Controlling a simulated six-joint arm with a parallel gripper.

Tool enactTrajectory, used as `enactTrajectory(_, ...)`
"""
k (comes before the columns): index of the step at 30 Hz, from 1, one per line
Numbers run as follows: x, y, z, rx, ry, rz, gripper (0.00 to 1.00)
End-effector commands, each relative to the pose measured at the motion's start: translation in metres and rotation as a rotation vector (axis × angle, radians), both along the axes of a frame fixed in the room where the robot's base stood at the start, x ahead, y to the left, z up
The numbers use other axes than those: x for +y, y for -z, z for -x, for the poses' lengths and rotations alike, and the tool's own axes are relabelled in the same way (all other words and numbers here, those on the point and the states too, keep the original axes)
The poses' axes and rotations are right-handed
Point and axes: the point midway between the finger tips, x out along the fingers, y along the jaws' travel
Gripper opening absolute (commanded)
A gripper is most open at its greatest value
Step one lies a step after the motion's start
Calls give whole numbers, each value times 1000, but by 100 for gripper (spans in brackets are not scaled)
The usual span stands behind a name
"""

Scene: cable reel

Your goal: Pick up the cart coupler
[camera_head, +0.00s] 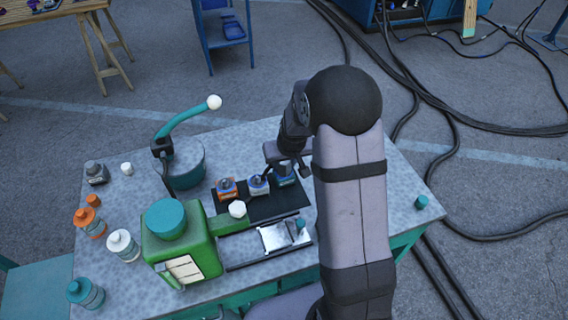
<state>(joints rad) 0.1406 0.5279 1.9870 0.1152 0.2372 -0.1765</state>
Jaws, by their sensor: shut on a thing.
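My gripper (287,169) is over the right end of a black mat (270,208), its fingers either side of a small teal-and-blue piece (286,180). It is shut on that piece, which is partly hidden by the fingers. I cannot tell whether the piece touches the mat. Nothing in view is clearly marked as the cart coupler, so I cannot tell whether this piece is it. A blue-and-white piece (258,186) and an orange-and-blue piece (226,189) sit to its left on the mat. A silver plate (274,237) with a small teal knob (300,224) lies on rails in front.
A green machine (185,245) stands front left, and a teal pot with a curved handle (183,164) behind it. Several bottles line the table's left edge, including an orange one (90,222). A small teal cylinder (421,201) stands right of my arm. The table's far right is mostly clear.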

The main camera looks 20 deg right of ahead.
Motion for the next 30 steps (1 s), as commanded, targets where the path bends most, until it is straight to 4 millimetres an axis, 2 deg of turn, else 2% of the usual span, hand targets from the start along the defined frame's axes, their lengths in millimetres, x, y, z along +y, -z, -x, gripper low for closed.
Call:
enactTrajectory(5, 0, -18, -2, -8, -1, 2, 6)
enactTrajectory(18, 0, -85, -2, -6, 0, 1, 6)
enactTrajectory(22, 0, -95, -1, -4, 0, 1, 6)
enactTrajectory(30, 0, -102, 0, -2, 0, 0, 6)
